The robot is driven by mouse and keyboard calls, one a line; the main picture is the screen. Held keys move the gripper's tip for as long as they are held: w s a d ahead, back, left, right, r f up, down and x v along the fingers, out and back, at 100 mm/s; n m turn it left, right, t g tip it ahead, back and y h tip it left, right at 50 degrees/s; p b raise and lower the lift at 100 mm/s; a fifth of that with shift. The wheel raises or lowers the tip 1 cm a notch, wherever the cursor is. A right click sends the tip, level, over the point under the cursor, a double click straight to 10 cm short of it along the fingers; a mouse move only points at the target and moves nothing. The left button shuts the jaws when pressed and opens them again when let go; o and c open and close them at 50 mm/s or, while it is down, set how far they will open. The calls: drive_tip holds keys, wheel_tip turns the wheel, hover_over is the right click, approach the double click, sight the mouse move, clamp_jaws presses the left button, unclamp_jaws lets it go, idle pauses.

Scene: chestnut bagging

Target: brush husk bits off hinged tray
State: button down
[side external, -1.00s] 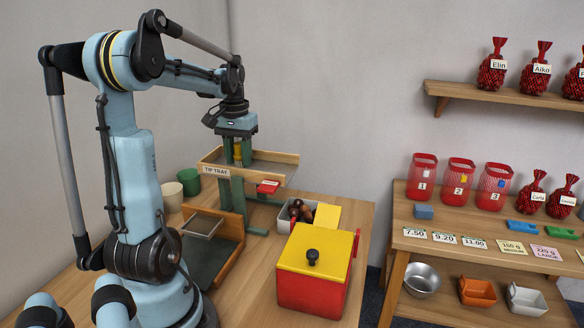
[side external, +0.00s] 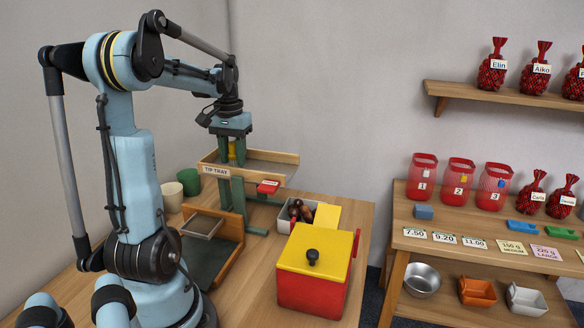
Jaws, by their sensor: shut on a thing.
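The hinged tray (side external: 271,165), labelled "TIP TRAY", stands raised on a green frame, with wooden rims and a grey floor. My gripper (side external: 231,150) points down over the left part of the tray. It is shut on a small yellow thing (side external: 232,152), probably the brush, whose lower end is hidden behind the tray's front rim. I cannot tell whether it touches the tray floor. A red tab (side external: 268,186) sits at the tray's front right. Husk bits are too small to make out.
A red box with a yellow lid (side external: 315,262) stands in front right. Behind it is a grey bin (side external: 286,218) of chestnuts. A wooden-sided bin (side external: 233,238) sits below the tray. Cream (side external: 173,197) and green (side external: 189,181) cups stand left. A shelf unit (side external: 500,222) is at right.

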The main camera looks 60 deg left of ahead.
drive_tip(key=shift+s+a, duration=0.9)
drive_tip(key=shift+s+a+r, duration=0.1)
drive_tip(key=shift+a+r, duration=0.05)
wheel_tip(320, 180, up, 8)
